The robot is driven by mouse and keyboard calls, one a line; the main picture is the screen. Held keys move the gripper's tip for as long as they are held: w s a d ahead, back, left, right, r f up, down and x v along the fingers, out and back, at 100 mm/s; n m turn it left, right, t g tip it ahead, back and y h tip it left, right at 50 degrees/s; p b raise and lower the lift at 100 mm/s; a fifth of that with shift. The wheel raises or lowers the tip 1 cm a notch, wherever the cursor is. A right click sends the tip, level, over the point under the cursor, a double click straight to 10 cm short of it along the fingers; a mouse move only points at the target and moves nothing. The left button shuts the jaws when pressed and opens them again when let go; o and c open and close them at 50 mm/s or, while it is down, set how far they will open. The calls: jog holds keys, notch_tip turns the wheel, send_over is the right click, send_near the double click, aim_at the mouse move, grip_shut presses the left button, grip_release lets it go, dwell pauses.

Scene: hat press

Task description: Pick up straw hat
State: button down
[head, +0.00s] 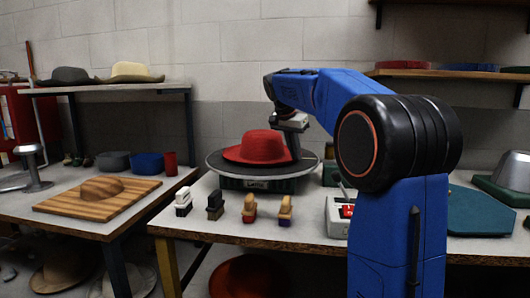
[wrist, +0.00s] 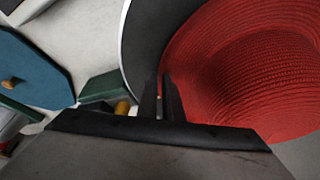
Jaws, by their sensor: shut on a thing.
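The red straw hat (head: 262,144) is at the round dark platform (head: 228,174) on the middle table, crown up. Its woven surface fills the right of the wrist view (wrist: 240,75). My gripper (head: 294,153) comes down at the hat's right side. In the wrist view its two fingers (wrist: 163,98) are close together at the brim's edge, shut on the brim. I cannot tell whether the hat touches the platform or sits slightly above it. The fingertips are partly hidden in the head view.
Several small brushes (head: 249,208) stand along the table's front edge. A wooden board (head: 98,196) with a hat-shaped form lies on the left table. Dark and cream hats (head: 130,72) sit on the shelf above. A control box (head: 340,215) and a teal board (head: 482,210) are to the right.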

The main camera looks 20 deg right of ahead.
jog(key=shift+r, duration=0.1)
notch_tip(320, 180, up, 10)
dwell(0.5)
dwell(0.7)
